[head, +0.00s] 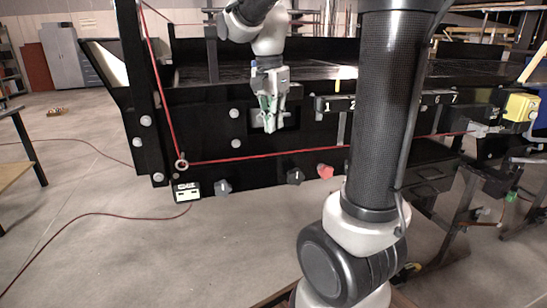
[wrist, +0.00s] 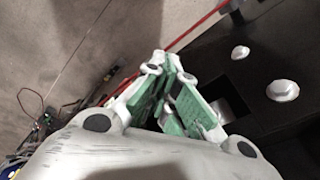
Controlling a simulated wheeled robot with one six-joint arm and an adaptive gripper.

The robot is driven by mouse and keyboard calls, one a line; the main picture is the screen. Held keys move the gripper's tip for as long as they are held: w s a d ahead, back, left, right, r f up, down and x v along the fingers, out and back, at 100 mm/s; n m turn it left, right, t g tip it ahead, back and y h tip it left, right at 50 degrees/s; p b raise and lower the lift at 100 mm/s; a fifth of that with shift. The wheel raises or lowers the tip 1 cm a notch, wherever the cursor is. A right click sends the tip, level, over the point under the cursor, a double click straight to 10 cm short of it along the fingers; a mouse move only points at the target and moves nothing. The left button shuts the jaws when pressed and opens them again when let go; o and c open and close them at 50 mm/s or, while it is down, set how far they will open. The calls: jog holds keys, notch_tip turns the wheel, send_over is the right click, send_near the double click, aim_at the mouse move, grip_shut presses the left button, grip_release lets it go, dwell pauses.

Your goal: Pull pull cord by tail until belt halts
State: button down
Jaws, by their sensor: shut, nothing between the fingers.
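The red pull cord (head: 260,155) runs along the black side of the conveyor, from a ring (head: 181,164) at the left to a yellow box (head: 521,107) at the right. From the ring, red line also rises steeply to the top left. I cannot tell which part is the tail. The dark belt (head: 310,72) lies on top; its motion cannot be told. My gripper (head: 270,128) points down before the conveyor side, above the cord in the picture. Its green-padded fingers are shut and empty. In the wrist view, red cord (wrist: 195,27) shows beyond the fingertips (wrist: 160,62).
Below the cord are two dark knobs (head: 223,187) (head: 295,176) and a red knob (head: 325,171). A small white-fronted box (head: 187,192) hangs under the ring. Red cable (head: 75,214) lies on the floor at left. My arm column hides part of the conveyor. Open floor lies at front left.

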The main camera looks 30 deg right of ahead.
aim_at(276, 153)
jog(key=shift+w+d+f, duration=0.1)
jog(key=shift+d+f, duration=0.1)
jog(key=shift+f, duration=1.55)
jog(key=shift+d+f, duration=0.15)
jog(key=shift+f, duration=1.6)
jog(key=shift+f, duration=0.1)
notch_tip(276, 153, down, 7)
jog(key=s+a, duration=0.1)
jog(key=a, duration=0.2)
notch_tip(276, 153, up, 12)
jog(key=a, duration=0.1)
jog(key=shift+s, duration=0.1)
